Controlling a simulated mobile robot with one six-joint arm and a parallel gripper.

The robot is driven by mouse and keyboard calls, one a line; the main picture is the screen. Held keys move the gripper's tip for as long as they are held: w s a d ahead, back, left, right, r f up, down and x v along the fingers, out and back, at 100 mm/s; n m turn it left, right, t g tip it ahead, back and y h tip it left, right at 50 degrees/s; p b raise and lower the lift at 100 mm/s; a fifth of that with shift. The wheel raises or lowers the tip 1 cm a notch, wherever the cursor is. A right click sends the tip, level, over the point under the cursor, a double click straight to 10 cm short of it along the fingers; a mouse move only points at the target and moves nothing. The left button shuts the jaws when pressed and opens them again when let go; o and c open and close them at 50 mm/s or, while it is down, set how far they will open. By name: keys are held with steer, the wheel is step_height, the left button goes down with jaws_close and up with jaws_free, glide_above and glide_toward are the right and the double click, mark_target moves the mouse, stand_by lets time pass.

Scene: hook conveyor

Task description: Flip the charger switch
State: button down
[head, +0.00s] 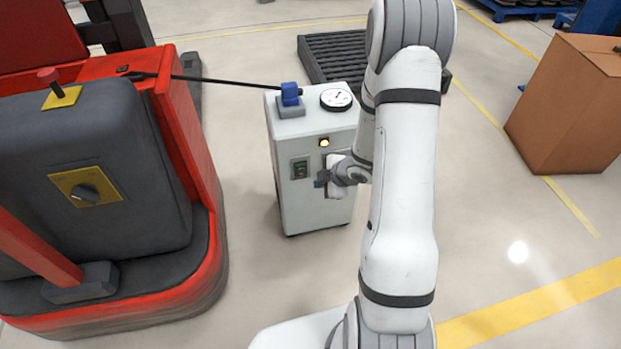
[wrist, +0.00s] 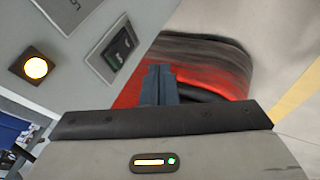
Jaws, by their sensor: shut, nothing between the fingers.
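The charger (head: 312,205) is a pale grey box on the floor, left of my arm. Its switch (head: 300,168), a dark rocker with a green part on a grey plate, is on the front face. The switch also shows at the upper left of the wrist view (wrist: 119,48). My gripper (head: 320,179) is shut and empty, close to the front face, just right of and slightly below the switch. In the wrist view its closed fingers (wrist: 159,72) appear apart from the switch. A lit yellow lamp (head: 324,142) is above and right of the switch.
A blue plug (head: 290,94) and a round gauge (head: 336,99) are on top of the charger. A black cable (head: 225,81) runs from the plug to the red and grey truck (head: 190,120) at left. A cardboard box (head: 570,105) stands at right. Floor in front is clear.

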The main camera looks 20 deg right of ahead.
steer(key=shift+s+p+v, duration=0.3)
steer(key=shift+v, duration=1.15)
steer(key=shift+f, duration=0.15)
steer(key=s+d+r+m+h+p, duration=0.2)
steer(key=r+m+h+p, duration=0.3)
steer(key=r, duration=0.9)
steer(key=s+d+r+m+h+p, duration=0.1)
steer(key=r+m+p, duration=0.3)
steer(key=r+p, duration=0.75)
steer(key=s+a+r+m+g+y+p, duration=0.1)
steer(key=s+a+r+m+g+p, duration=0.1)
steer(key=s+r, duration=0.6)
steer(key=s+a+r+m+g+p, duration=0.1)
steer(key=s+a+r+m+p, duration=0.4)
steer(key=r, duration=1)
steer(key=s+a, duration=0.2)
steer(key=s, duration=0.1)
steer(key=shift+s+m+g+y, duration=0.3)
steer(key=shift+s+g+y, duration=0.1)
steer(key=shift+r, duration=0.1)
